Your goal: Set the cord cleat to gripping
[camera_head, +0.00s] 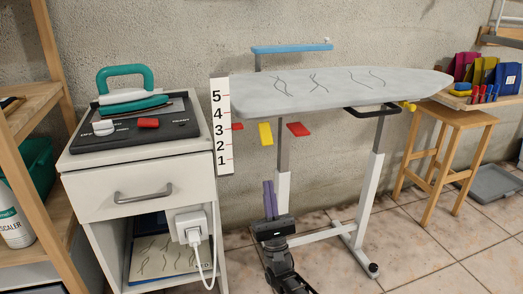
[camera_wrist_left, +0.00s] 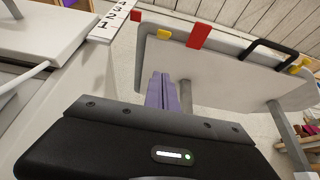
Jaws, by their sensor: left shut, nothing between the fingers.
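No part is plainly marked as the cord cleat, and I cannot tell which it is. Small coloured tabs hang at the board's near left edge: a yellow one (camera_head: 265,134), a larger red one (camera_head: 298,129) and a small red one (camera_head: 237,126). Another yellow piece (camera_head: 408,106) sits at the right by a black bar handle (camera_head: 370,111). My left gripper (camera_head: 269,187) has its purple fingers together, empty, pointing up below the yellow tab and apart from it. In the left wrist view the fingers (camera_wrist_left: 161,90) show in front of the board's underside. My right gripper is out of view.
The grey ironing board (camera_head: 340,88) stands on white legs. A white number strip (camera_head: 221,128) hangs at its left end. A white cabinet (camera_head: 110,190) with an iron (camera_head: 125,80) and a plugged-in cord stands left. A wooden stool (camera_head: 455,118) stands right.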

